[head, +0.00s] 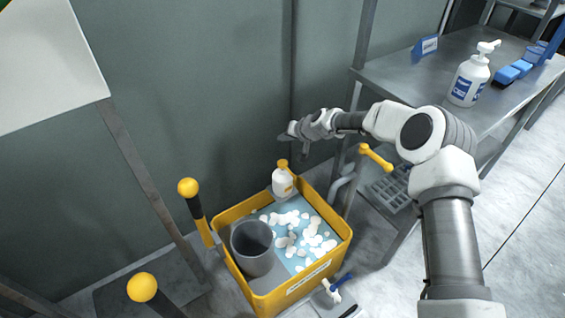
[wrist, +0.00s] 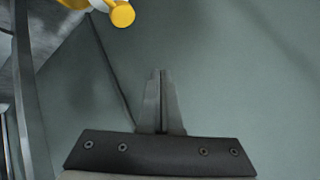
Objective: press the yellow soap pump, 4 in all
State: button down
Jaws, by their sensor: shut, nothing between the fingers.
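The yellow soap pump (head: 282,163) tops a white bottle (head: 283,183) with a yellow label. The bottle stands upright at the back corner of the yellow tub. My gripper (head: 284,137) is above the pump head and apart from it, near the grey wall. In the wrist view my gripper (wrist: 160,73) has its two fingers together, with nothing between them. What looks like the yellow pump head (wrist: 122,15) shows at the top edge there, cut off by the frame and away from the fingertips.
The yellow tub (head: 303,286) holds blue liquid with white foam and a grey bucket (head: 252,250). A yellow-knobbed lever (head: 188,187) stands at its left, and a yellow tap handle (head: 375,157) at its right. A white pump bottle (head: 469,78) with a blue label stands on the steel bench.

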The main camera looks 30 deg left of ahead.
aim_at(281, 162)
notch_tip(281, 162, down, 8)
jog(key=b, duration=0.4)
jog(key=shift+r, duration=0.15)
jog(key=shift+f+b, duration=0.35)
jog(key=shift+b, duration=0.1)
jog(key=shift+f, duration=0.1)
dwell(1.4)
jog(key=shift+f+b, duration=0.35)
jog(key=shift+b, duration=0.3)
jog(key=shift+f+b, duration=0.4)
jog(key=shift+f, duration=0.6)
dwell(0.8)
jog(key=shift+r, duration=0.1)
jog(key=shift+r+p, duration=0.6)
jog(key=shift+r, duration=0.65)
jog(key=shift+r, duration=0.1)
